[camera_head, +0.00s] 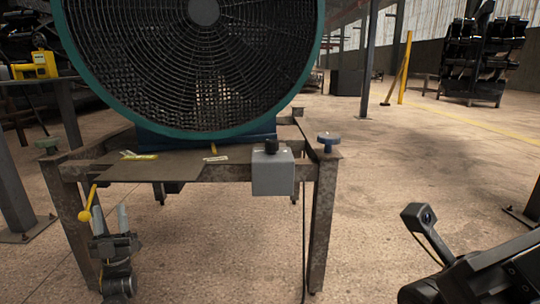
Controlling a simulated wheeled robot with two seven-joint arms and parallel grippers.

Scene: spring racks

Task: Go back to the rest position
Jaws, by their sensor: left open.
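My left gripper (109,210) is at the lower left of the head view, in front of the metal stand (325,205). Its two grey fingers point up, apart, with nothing between them. A yellow lever with a round knob (85,215) hangs at the stand's front left, close beside the left finger. Whether they touch is not clear. Black parts of my right arm (470,275) show at the lower right, but no right fingers are visible.
A large round fan (200,70) with a teal rim stands on the stand. A grey box with a black knob (273,172) is on the stand's front, and a blue knob (328,138) tops its right corner. A loaded rack (478,60) is at the back right. The floor right of the stand is clear.

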